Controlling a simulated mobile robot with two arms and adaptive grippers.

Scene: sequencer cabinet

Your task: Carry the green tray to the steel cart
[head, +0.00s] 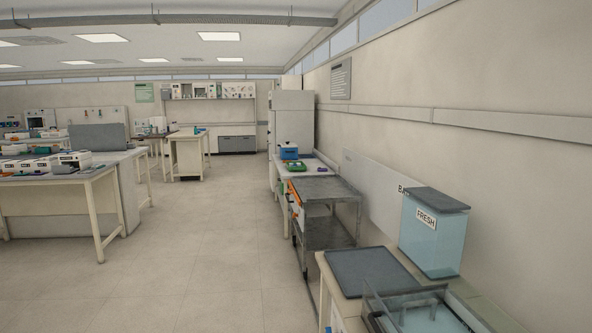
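The steel cart (328,189) stands along the right wall in the middle distance, with a bare grey top and a lower shelf. A small green tray (298,167) sits on a white bench (318,169) just beyond the cart. The tray is far off, and what lies in it is too small to tell. Neither of my grippers is in view.
A blue box (289,153) stands just behind the tray. A near bench holds a dark grey mat (371,271), a clear container marked FRESH (433,236) and a clear-walled basin. The floor (190,255) left of the cart is open, up to white benches (60,195) on the left.

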